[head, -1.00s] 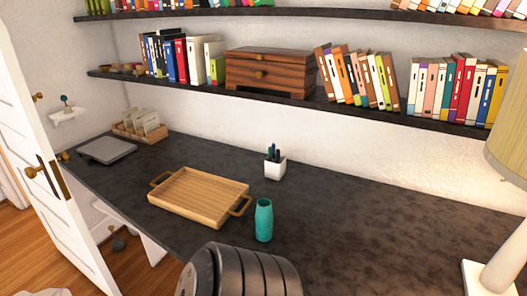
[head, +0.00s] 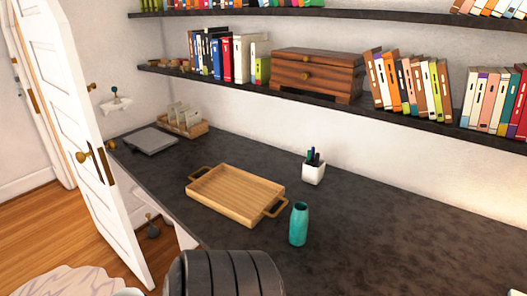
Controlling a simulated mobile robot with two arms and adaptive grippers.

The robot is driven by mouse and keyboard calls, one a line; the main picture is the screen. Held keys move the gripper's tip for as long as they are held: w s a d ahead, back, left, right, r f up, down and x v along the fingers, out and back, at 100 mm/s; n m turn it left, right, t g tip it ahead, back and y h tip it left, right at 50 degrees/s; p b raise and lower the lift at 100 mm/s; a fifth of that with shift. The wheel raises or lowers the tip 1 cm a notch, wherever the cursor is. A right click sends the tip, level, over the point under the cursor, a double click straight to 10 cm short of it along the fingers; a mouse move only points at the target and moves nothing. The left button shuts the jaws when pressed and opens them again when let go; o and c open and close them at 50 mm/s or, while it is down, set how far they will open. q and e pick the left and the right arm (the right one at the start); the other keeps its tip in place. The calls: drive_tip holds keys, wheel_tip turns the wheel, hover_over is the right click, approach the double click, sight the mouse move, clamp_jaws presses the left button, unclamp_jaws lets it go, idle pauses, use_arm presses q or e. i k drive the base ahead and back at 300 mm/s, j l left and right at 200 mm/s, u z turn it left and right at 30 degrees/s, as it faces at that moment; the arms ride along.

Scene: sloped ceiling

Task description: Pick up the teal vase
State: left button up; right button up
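The teal vase (head: 298,224) stands upright on the dark desk (head: 390,235), just right of a wooden tray. It is fully visible and nothing touches it. A dark ribbed rounded part, which looks like one of my own arm links, shows at the bottom edge, in front of the desk and left of the vase. Neither gripper shows in the head view.
The wooden tray (head: 236,194) with two handles lies left of the vase. A white pen cup (head: 314,169) stands behind it. A grey laptop (head: 151,141) and a card box (head: 182,124) are at the far left. A shelf (head: 300,98) overhangs the back.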

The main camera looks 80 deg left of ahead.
sight(299, 220)
drive_tip(key=u, duration=0.45)
drive_tip(key=i+u, duration=0.15)
drive_tip(key=u, duration=0.3)
drive_tip(key=j+u, duration=0.1)
drive_tip(key=u, duration=0.3)
drive_tip(key=i+u, duration=0.1)
drive_tip(key=u, duration=0.35)
drive_tip(key=i+l+u, duration=0.1)
drive_tip(key=u, duration=0.35)
drive_tip(key=i+l+u, duration=0.1)
drive_tip(key=j+z, duration=0.3)
drive_tip(key=j, duration=1.15)
